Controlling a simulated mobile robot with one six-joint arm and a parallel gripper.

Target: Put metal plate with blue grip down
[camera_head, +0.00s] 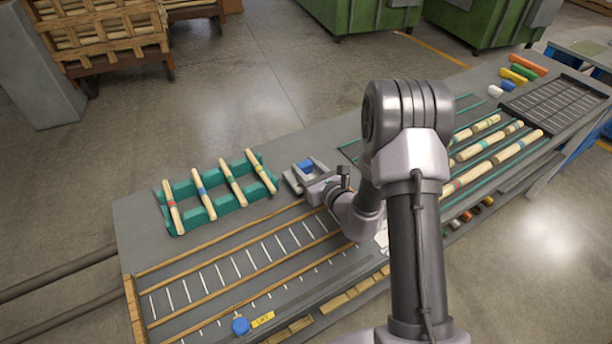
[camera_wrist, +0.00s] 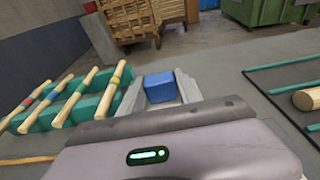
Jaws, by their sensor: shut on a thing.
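My gripper (camera_head: 306,172) is low over the grey bench, just right of the teal rack, and is shut on the blue grip (camera_head: 306,165). In the wrist view, the blue grip (camera_wrist: 160,87) sits between the two grey fingers of my gripper (camera_wrist: 159,92). The metal plate itself cannot be told apart from the grey fingers and grey bench. I cannot tell whether it touches the bench.
The teal rack (camera_head: 208,191) holds several light wood sticks with coloured bands. A slatted lane (camera_head: 230,275) with wooden rails runs in front. More turned sticks (camera_head: 470,178) lie to the right, near a dark gridded tray (camera_head: 560,103). Bare bench surrounds the gripper's far side.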

